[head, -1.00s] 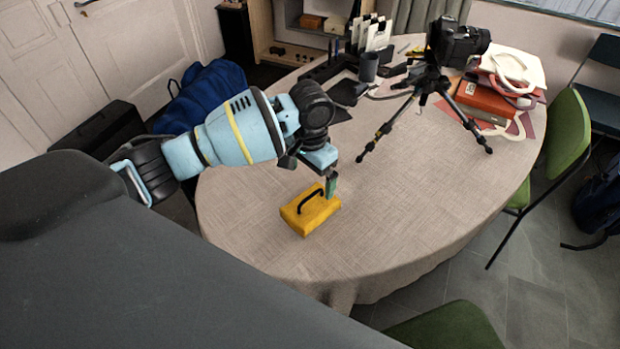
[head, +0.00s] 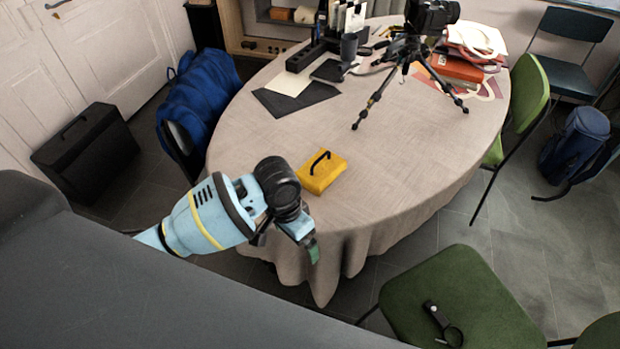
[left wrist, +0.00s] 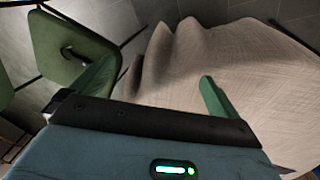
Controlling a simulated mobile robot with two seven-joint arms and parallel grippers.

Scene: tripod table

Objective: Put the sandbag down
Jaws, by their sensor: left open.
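The yellow sandbag (head: 322,174) with its black handle lies on the round table (head: 400,150), near the table's front left edge in the head view. My left gripper (head: 312,250) is in front of the table edge, nearer to me than the sandbag and apart from it. In the left wrist view its green fingers (left wrist: 155,85) are spread with nothing between them. The sandbag does not show in the left wrist view. My right gripper is not in view.
A camera on a tripod (head: 405,60) stands at the back of the table. Red books (head: 458,70) lie beside it, and dark sheets (head: 297,98) lie at the left. A green chair (head: 460,295) stands in front, with a small black object on its seat.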

